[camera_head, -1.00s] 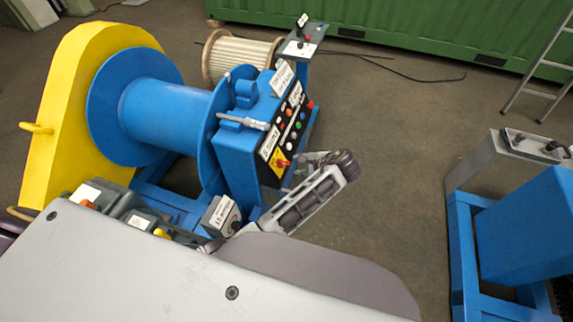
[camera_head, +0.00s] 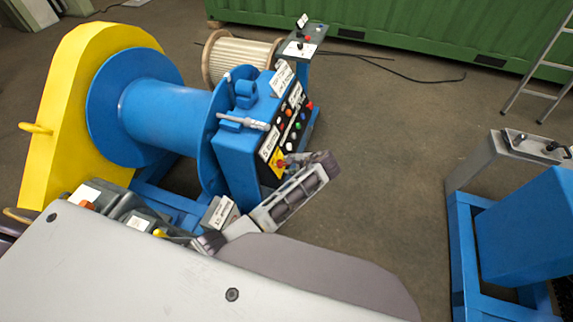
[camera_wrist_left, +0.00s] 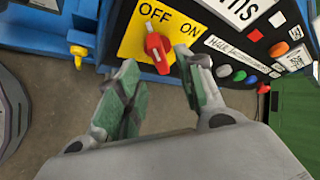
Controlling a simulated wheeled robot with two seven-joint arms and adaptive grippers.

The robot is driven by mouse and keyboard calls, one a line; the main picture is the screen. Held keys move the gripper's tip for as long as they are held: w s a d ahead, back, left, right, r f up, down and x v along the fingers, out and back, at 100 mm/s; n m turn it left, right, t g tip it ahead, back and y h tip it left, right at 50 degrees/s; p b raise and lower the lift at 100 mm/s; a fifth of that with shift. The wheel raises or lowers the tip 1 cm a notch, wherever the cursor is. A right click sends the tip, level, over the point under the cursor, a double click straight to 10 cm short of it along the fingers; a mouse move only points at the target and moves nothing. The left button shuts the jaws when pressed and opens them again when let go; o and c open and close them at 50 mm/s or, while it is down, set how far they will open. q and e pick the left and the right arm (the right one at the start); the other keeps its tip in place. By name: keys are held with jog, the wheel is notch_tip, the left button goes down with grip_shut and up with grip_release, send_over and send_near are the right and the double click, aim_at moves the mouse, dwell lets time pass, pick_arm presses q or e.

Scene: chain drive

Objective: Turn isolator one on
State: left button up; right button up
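The isolator switch is a red rotary knob (camera_wrist_left: 157,48) on a yellow plate (camera_wrist_left: 130,42) marked OFF and ON. It sits on the lower front of the blue winch's control panel, where the plate shows small in the head view (camera_head: 276,158). The knob's narrow top end points up near the OFF word, with ON to its right. My left gripper (camera_wrist_left: 160,82) is open and empty in the wrist view. Its two fingers are apart, one at each lower side of the knob; contact cannot be told. In the head view the left gripper (camera_head: 292,160) is beside the plate. My right gripper is not in view.
Coloured buttons (camera_wrist_left: 232,75) line the panel right of the switch. A blue drum (camera_head: 160,108) with a yellow guard (camera_head: 75,95) stands left. A second control stand (camera_head: 303,46) is behind. Another blue frame (camera_head: 462,235) stands right, with open floor (camera_head: 390,140) between.

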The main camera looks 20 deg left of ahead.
aim_at(286, 164)
pick_arm(q)
jog(key=shift+x, duration=2.65)
grip_shut()
